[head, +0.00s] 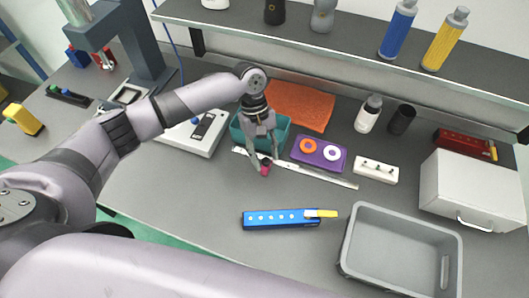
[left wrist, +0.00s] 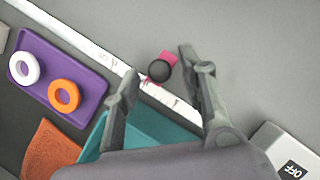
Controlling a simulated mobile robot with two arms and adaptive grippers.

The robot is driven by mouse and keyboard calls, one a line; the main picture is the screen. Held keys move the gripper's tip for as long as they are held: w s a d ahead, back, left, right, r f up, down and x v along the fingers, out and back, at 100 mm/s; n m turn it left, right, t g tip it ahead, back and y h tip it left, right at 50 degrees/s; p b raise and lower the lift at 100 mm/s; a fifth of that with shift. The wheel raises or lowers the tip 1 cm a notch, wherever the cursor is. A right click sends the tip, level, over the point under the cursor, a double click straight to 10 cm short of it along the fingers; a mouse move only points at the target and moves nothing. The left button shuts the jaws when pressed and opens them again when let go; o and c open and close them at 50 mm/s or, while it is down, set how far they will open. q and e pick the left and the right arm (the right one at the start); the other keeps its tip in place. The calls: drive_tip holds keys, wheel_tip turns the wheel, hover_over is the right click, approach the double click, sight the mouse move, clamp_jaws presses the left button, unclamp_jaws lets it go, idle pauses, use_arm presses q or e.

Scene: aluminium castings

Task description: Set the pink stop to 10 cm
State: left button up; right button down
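The pink stop (head: 264,171) sits on the white ruler (head: 320,176), left of the ruler's middle in the head view. In the left wrist view the pink stop (left wrist: 169,57) has a dark round knob (left wrist: 159,71) on it. My left gripper (head: 265,162) points down at the stop. Its fingers are open in the left wrist view (left wrist: 159,64), one on each side of the stop, with a gap on the knob's left. The other finger is close to the pink part; contact cannot be told. The scale marks are too small to read. My right gripper is out of view.
A teal bin (head: 282,133) stands just behind the ruler. A purple tray (head: 320,165) with an orange and a white ring lies behind it to the right. A blue bar (head: 275,224) and a grey tray (head: 353,238) lie in front. The table between ruler and blue bar is clear.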

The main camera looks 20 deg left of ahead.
use_arm(q)
clamp_jaws()
idle(0.6)
